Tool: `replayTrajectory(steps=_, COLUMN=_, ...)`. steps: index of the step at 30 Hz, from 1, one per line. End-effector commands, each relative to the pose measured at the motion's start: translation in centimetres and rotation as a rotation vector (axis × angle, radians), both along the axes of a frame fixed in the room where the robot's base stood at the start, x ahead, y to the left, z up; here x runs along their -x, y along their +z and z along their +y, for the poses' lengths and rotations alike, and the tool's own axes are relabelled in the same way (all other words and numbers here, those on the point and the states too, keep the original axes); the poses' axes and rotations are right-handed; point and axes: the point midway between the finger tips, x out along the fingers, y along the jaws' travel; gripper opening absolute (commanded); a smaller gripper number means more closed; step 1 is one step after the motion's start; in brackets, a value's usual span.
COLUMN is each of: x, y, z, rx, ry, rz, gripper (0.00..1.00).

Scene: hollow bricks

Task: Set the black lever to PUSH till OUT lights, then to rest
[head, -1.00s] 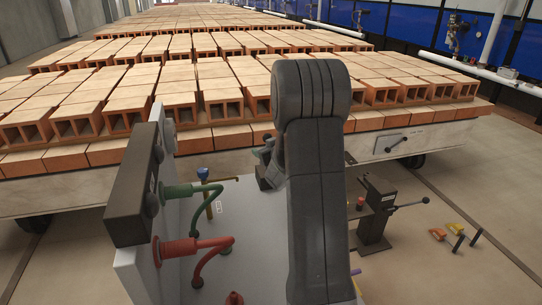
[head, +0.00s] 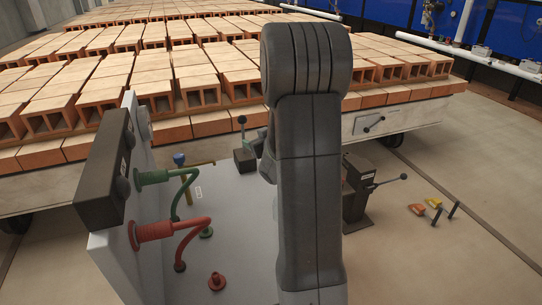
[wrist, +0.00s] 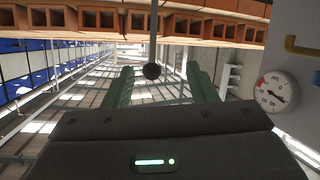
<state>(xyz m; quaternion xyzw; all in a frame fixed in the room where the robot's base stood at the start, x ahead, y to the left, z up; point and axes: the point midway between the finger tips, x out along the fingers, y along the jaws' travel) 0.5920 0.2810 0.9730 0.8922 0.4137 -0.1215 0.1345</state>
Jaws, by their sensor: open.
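A lever with a black knob (head: 242,120) rises nearly upright from a dark base (head: 245,160) on the grey console, just left of my arm in the head view. In the wrist view, a black ball knob (wrist: 151,71) on a thin rod shows between the two green fingers of my gripper (wrist: 160,85). The fingers are apart and hold nothing; I cannot tell how far beyond them the knob is. In the head view my arm hides most of the gripper. No PUSH marking or OUT lamp can be read; the dark box (head: 105,172) is seen edge-on.
Green (head: 155,177) and red (head: 155,232) handles with hoses stand at left, near a blue-topped valve (head: 180,160). A brick-laden car (head: 400,117) stands behind. A gauge (wrist: 276,92) shows in the wrist view.

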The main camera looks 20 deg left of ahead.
Motion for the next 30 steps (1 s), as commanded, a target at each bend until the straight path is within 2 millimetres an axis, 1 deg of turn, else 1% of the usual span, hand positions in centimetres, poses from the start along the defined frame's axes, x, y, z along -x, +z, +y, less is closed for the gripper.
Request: replayTrajectory(steps=30, x=4.7, y=-0.7, z=-5.4, rx=0.002, ry=-0.001, rz=0.001, gripper=0.52)
